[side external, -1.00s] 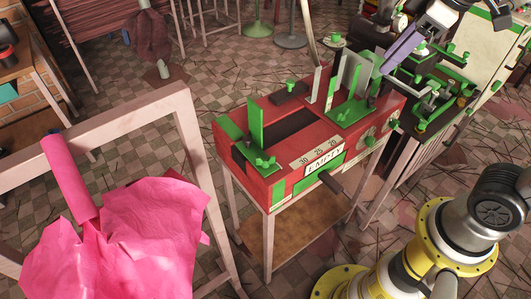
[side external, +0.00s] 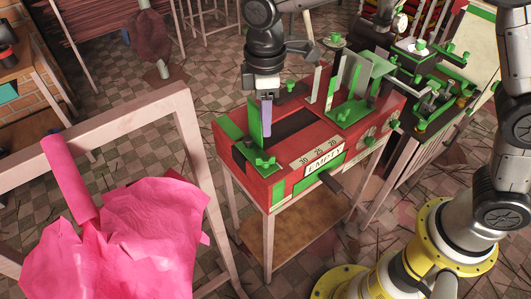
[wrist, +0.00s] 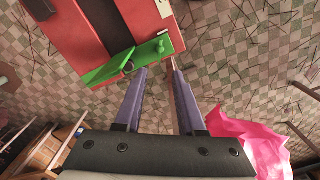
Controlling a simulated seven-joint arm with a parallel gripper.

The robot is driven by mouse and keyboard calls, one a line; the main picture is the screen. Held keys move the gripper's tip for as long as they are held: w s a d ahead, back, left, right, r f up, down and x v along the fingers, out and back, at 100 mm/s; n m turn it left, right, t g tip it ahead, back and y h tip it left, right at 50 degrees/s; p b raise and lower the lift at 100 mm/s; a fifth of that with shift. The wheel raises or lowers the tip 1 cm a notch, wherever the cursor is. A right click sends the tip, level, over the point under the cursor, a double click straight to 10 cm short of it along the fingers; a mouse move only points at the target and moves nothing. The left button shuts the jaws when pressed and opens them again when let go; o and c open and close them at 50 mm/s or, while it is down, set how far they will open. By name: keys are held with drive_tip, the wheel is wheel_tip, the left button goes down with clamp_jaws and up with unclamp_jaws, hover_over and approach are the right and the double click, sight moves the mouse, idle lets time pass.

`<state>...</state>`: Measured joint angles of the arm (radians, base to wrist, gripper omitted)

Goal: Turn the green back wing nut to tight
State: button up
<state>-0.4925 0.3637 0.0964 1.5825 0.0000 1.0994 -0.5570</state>
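A red machine (side external: 287,187) stands on a wooden stand. A green wing nut (side external: 264,163) sits on the green plate (side external: 240,157) at its left end; it also shows in the wrist view (wrist: 160,44). Another green wing nut (side external: 342,115) sits on the right-hand green bracket. I cannot tell which is the back one. My gripper (side external: 266,132) points down over the left end, beside the upright green fin (side external: 255,112). In the wrist view, its purple fingers (wrist: 157,72) are apart with nothing between them.
A pink cloth (side external: 120,240) hangs on a wooden frame (side external: 190,135) at the left. A grey upright plate (side external: 350,75) and green fittings rise from the machine's right half. A second machine with green parts (side external: 430,90) stands at right. Tiled floor lies between.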

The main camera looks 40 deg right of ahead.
sight(265, 161)
wheel_tip(265, 161, down, 12)
drive_tip(key=shift+r, duration=0.15)
idle(0.3)
clamp_jaws()
